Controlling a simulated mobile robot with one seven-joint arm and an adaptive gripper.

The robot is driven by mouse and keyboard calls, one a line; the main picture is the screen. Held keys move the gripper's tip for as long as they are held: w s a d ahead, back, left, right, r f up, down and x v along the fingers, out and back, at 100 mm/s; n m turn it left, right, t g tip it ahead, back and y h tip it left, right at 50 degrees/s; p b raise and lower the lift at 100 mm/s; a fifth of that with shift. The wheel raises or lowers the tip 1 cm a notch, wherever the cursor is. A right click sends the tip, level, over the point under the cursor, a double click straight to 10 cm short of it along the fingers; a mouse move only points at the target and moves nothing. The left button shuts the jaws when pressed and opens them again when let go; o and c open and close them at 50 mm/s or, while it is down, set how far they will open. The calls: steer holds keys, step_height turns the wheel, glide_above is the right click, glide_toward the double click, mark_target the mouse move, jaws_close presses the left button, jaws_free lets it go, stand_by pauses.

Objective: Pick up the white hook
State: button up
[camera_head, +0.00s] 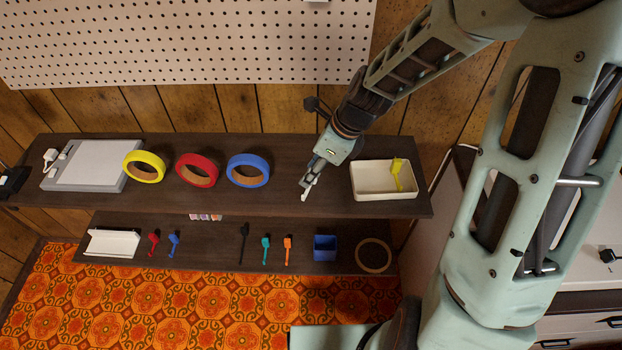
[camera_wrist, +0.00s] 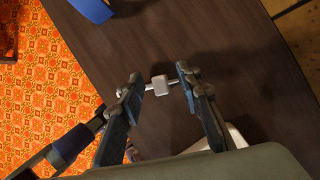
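The white hook (camera_wrist: 159,85) is a small pale block with short rods on either side, over the dark upper shelf. In the wrist view it lies between the fingertips of my gripper (camera_wrist: 158,80), which stand well apart. One rod reaches close to the right finger; I cannot tell whether it touches. In the head view my gripper (camera_head: 311,181) is low over the upper shelf (camera_head: 270,203), left of the cream tray. A small white piece (camera_head: 305,195), likely the hook, shows at its tips, partly hidden.
A cream tray (camera_head: 384,195) holding a yellow hook (camera_head: 397,175) is on the right. Blue (camera_head: 248,169), red (camera_head: 196,169) and yellow (camera_head: 143,167) tape rolls stand to the left. Several coloured hooks and a blue box (camera_head: 325,253) are on the lower shelf. A pegboard (camera_head: 200,40) hangs behind.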

steer(key=shift+c, duration=0.7)
steer(key=c, duration=0.6)
steer(key=shift+r, duration=0.15)
